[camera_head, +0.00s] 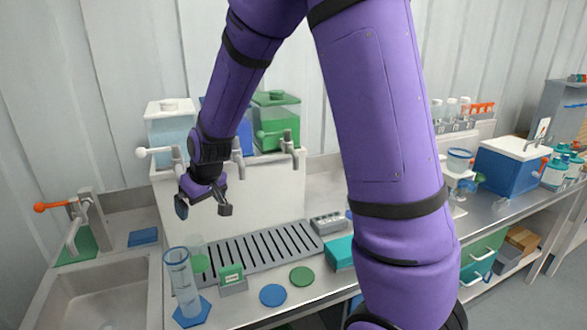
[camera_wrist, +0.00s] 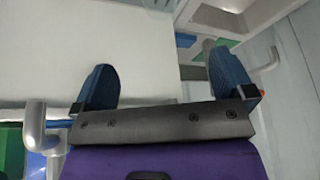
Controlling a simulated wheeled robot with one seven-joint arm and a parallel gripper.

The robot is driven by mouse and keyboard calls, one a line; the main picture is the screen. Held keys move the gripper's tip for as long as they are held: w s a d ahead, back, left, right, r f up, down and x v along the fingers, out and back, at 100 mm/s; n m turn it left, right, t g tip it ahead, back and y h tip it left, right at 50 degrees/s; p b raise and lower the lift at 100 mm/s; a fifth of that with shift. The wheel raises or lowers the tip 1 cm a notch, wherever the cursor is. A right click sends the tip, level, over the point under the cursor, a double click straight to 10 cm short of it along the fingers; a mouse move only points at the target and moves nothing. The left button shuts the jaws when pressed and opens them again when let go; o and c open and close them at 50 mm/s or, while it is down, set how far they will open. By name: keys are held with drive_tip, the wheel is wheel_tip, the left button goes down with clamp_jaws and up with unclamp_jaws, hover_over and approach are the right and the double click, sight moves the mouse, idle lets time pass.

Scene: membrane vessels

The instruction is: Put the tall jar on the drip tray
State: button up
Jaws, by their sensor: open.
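The tall jar (camera_head: 181,283) is a clear upright cylinder with a blue rim and a blue hexagonal base. It stands on the counter at the front left, beside the left end of the drip tray. My gripper (camera_head: 203,206) is open and empty, above the jar and the tray's left end and apart from both. In the wrist view, my gripper's two blue fingers (camera_wrist: 160,82) are spread wide with nothing between them.
A clear vessel with green (camera_head: 201,263) stands just behind the jar. A small green-labelled block (camera_head: 232,278), a blue disc (camera_head: 272,295) and a green disc (camera_head: 302,276) lie before the tray. Taps (camera_head: 240,165) jut out near my gripper. A sink (camera_head: 100,295) is left.

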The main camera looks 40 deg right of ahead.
drive_tip(key=s+d+r, duration=0.3)
drive_tip(key=s+r, duration=1.1)
drive_tip(key=s+d+r+m, duration=0.1)
drive_tip(key=s+r, duration=0.1)
drive_tip(key=s, duration=0.6)
drive_tip(key=s+d+r+m+h, duration=0.1)
drive_tip(key=s+r, duration=0.1)
drive_tip(key=s, duration=0.6)
drive_tip(key=shift+d+r+t, duration=0.2)
drive_tip(key=shift+r+t, duration=0.05)
drive_tip(key=shift+t, duration=0.15)
